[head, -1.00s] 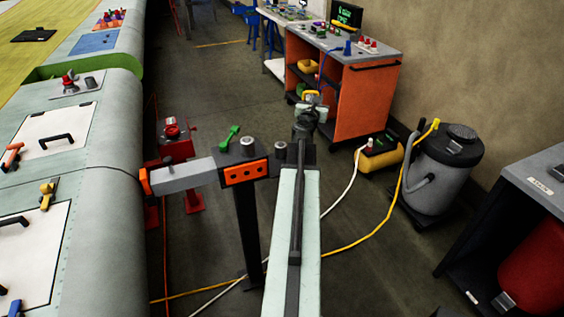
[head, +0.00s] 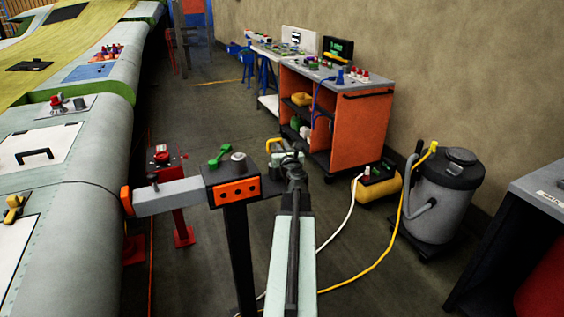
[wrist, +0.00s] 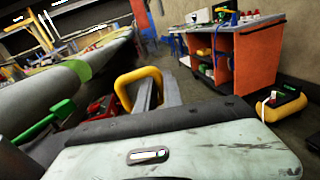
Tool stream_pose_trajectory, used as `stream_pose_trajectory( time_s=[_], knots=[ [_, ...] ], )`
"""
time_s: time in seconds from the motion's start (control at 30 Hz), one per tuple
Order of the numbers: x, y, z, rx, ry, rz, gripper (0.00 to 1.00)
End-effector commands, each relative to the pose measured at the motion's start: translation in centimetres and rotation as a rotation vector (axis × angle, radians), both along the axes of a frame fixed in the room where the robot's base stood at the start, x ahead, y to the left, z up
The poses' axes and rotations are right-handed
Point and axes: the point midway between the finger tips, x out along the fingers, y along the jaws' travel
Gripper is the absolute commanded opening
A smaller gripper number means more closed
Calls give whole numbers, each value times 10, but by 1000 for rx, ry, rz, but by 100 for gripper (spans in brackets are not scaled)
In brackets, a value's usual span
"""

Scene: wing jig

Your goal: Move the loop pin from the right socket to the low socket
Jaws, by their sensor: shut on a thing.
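The loop pin, a yellow loop, shows in the head view (head: 283,141) at the tip of my arm and in the wrist view (wrist: 140,74) just beyond the pale wrist cover. My gripper (head: 285,157) is shut on it, by the right end of the dark stand top. The stand (head: 211,175) carries a green-handled pin (head: 220,154), a pale round socket (head: 238,157) and an orange plate with holes (head: 237,191). My arm and gripper cover the stand's right end, so the right socket and the pin's lower end are hidden. I cannot make out which opening is the low socket.
The grey wing edge (head: 90,160) runs along the left. A red stand (head: 181,228) is behind the socket stand. An orange cart (head: 347,118), a yellow-black unit (head: 377,187) and a grey vacuum (head: 441,195) stand right. Cables cross the floor.

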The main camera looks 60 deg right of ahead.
Motion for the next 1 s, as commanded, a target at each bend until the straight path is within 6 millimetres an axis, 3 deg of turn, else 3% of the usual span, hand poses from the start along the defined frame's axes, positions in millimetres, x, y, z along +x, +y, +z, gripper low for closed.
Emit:
stream_pose_trajectory(
  time_s=[0.23,0.5,0.77,0.8,0.83,1.0],
  knots=[
    [0,0,-38,0,0,-1,0],
    [-1,-1,-35,0,0,-2,0],
    [-1,-1,-44,0,0,-2,0],
    [-1,-1,-42,0,0,-2,22],
    [-1,-1,-42,0,0,-2,31],
    [-2,-1,-42,0,0,-3,33]
  ],
)
